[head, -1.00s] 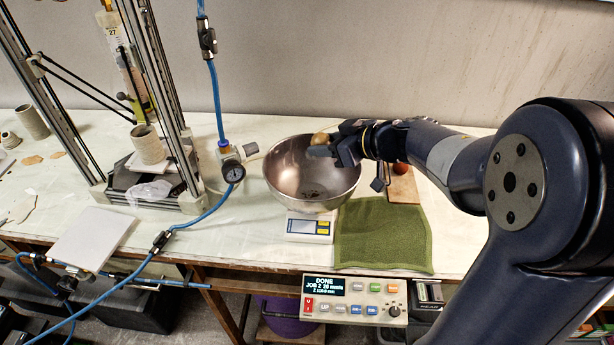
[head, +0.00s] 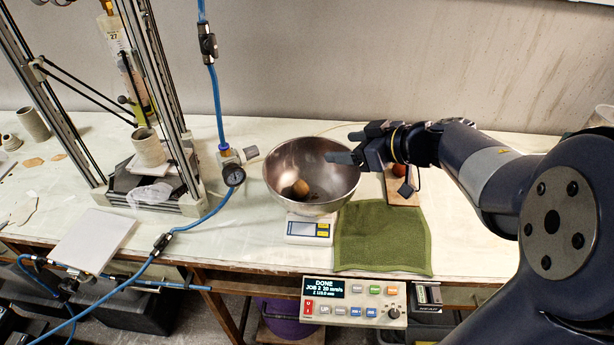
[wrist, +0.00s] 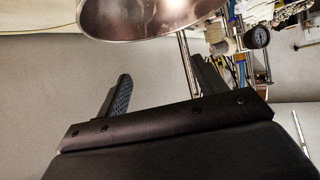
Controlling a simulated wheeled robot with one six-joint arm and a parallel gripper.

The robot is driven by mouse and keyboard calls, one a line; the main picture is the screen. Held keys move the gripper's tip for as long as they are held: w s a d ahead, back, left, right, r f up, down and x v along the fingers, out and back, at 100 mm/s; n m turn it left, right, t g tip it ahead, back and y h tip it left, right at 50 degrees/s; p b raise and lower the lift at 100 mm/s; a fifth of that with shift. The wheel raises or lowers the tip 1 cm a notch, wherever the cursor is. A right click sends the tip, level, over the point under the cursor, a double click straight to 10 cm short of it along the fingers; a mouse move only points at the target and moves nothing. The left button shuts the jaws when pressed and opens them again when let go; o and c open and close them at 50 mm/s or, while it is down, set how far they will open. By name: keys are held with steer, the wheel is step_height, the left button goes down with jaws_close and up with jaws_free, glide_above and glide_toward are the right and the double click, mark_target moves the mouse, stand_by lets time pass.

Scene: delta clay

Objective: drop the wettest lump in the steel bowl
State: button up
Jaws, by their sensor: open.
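The steel bowl (head: 330,190) stands on a small white scale (head: 309,230) on the bench. A brown clay lump (head: 300,188) lies inside the bowl, low on its left side, with small dark bits beside it. My gripper (head: 345,147) is open and empty at the bowl's right rear rim, with its fingers over the bowl. The wrist view shows the two fingers apart with nothing between them (wrist: 160,85), and the bowl (wrist: 150,20) beyond them. A reddish lump (head: 399,169) sits on a wooden board (head: 403,190) right of the bowl, partly hidden by my arm.
A green towel (head: 383,238) lies in front of the board. A blue hose with a gauge (head: 233,175) stands left of the bowl. A metal-framed clay printer (head: 150,150) stands further left. A control box (head: 355,300) is at the bench's front edge.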

steer(key=shift+v, duration=2.4)
steer(key=w+a+f+p, duration=0.2)
steer(key=w+a+p, duration=0.2)
steer(key=a, duration=0.3)
steer(key=shift+w+a, duration=0.35)
steer(key=shift+w, duration=0.45)
